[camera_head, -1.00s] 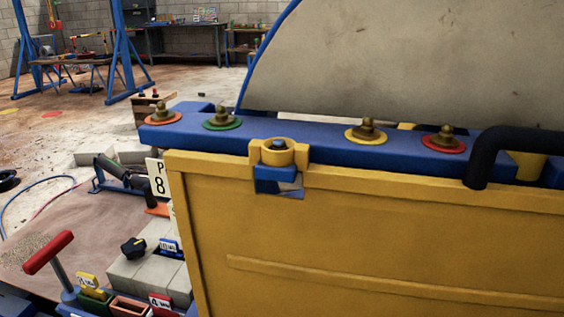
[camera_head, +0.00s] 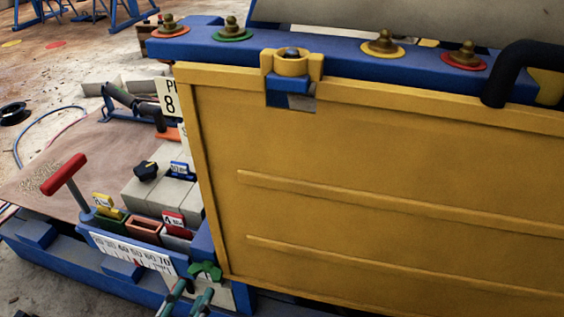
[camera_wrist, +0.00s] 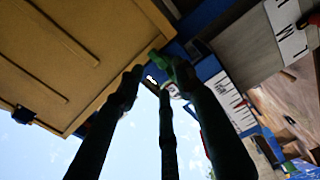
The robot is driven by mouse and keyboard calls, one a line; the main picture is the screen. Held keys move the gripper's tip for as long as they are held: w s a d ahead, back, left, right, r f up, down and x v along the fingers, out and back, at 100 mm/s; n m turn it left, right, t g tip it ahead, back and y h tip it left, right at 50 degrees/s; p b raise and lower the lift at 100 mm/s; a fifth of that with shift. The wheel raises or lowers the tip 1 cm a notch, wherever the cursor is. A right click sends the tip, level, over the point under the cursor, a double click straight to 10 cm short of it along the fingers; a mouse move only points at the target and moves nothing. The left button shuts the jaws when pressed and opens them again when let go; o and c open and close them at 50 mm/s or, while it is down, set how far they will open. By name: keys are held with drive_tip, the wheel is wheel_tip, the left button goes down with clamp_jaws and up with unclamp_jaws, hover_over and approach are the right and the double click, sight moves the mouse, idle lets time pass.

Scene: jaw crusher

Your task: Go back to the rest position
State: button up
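My gripper (camera_head: 192,290) shows at the bottom of the head view, its teal fingers pointing up just below a green knob (camera_head: 205,271) at the lower left corner of the yellow panel (camera_head: 380,180). In the wrist view my gripper (camera_wrist: 153,77) has its dark fingers spread, with open space between them. A green part (camera_wrist: 157,57) shows near the fingertips, below the panel's corner (camera_wrist: 90,50). I cannot tell whether a finger touches it. Nothing is visibly held between the fingers.
A red T-handle (camera_head: 64,174) and a white scale (camera_head: 132,253) stand left of the gripper on a blue frame (camera_head: 60,262). Small coloured bins (camera_head: 144,229) and a black knob (camera_head: 146,170) sit behind the scale. A blue beam (camera_head: 340,55) tops the panel.

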drive_tip(key=x, duration=0.4)
drive_tip(key=shift+w+d, duration=0.1)
drive_tip(key=shift+w+n, duration=0.15)
drive_tip(key=shift+n, duration=0.45)
drive_tip(key=p, duration=0.3)
approach(210, 280)
drive_tip(key=w+n+p, duration=0.1)
drive_tip(key=w, duration=0.2)
drive_tip(key=w+d+n+p, duration=0.1)
drive_tip(key=w+n, duration=0.1)
drive_tip(key=w, duration=0.1)
drive_tip(key=w+r+n+p, duration=0.1)
drive_tip(key=w, duration=0.2)
drive_tip(key=shift+d+n+p, duration=0.25)
drive_tip(key=shift+n+p, duration=0.05)
drive_tip(key=shift+n, duration=0.1)
drive_tip(key=shift+w+d+f, duration=0.15)
drive_tip(key=shift+w, duration=0.15)
drive_tip(key=m, duration=0.4)
drive_tip(key=shift+s+d+f, duration=0.1)
drive_tip(key=shift+f, duration=0.25)
drive_tip(key=shift+s+f+m+b, duration=0.15)
drive_tip(key=shift+s+m+b, duration=0.2)
drive_tip(key=shift+m, duration=0.55)
drive_tip(key=v, duration=1)
